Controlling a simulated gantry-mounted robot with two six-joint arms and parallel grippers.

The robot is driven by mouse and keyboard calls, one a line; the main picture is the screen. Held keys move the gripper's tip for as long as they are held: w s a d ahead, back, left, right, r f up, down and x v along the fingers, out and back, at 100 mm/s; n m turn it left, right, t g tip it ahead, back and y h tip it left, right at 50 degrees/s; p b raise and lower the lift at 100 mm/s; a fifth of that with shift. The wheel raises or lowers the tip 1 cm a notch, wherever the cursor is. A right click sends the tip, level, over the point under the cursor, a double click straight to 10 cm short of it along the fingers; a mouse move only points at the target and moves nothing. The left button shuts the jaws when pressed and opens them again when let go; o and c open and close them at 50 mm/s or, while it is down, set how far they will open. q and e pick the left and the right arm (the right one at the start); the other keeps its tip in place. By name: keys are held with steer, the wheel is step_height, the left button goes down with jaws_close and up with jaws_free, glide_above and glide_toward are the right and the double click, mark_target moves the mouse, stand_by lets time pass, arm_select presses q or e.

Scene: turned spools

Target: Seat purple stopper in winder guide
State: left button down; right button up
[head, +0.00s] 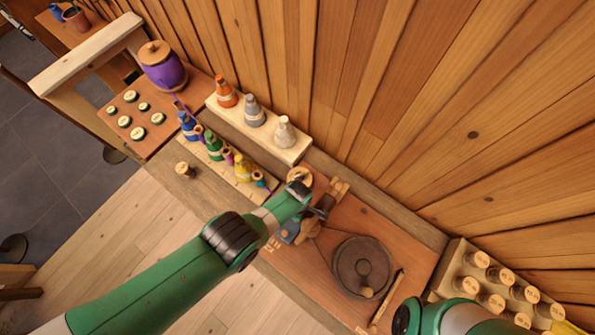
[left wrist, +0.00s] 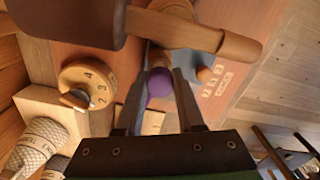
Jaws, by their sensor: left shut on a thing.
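My left gripper (left wrist: 160,85) is shut on the purple stopper (left wrist: 159,88), which sits between the two fingertips with a tan part at its top. In the head view my left gripper (head: 318,212) is over the winder, and the stopper is hidden there. The winder has wooden parts (head: 338,190) and a blue block (head: 288,232). In the left wrist view a wooden rod-like part (left wrist: 180,30) lies just beyond the fingertips. I cannot tell which part is the guide, or whether the stopper touches it. My right gripper is not in view.
A numbered wooden dial (left wrist: 88,83) is left of the fingers in the left wrist view. Thread cones stand on a pale rack (head: 290,152) at the back. Several wooden-topped spools fill a tray (head: 447,268) at right.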

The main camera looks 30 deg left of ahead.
arm_select(q)
steer(key=shift+f, duration=0.15)
steer(key=shift+f+b, duration=0.7)
steer(key=shift+b, duration=0.2)
steer(key=shift+c, duration=0.2)
jaws_free()
steer(key=shift+r, duration=0.1)
step_height(320, 180, up, 9)
steer(key=p, duration=0.9)
steer(key=shift+r, duration=0.15)
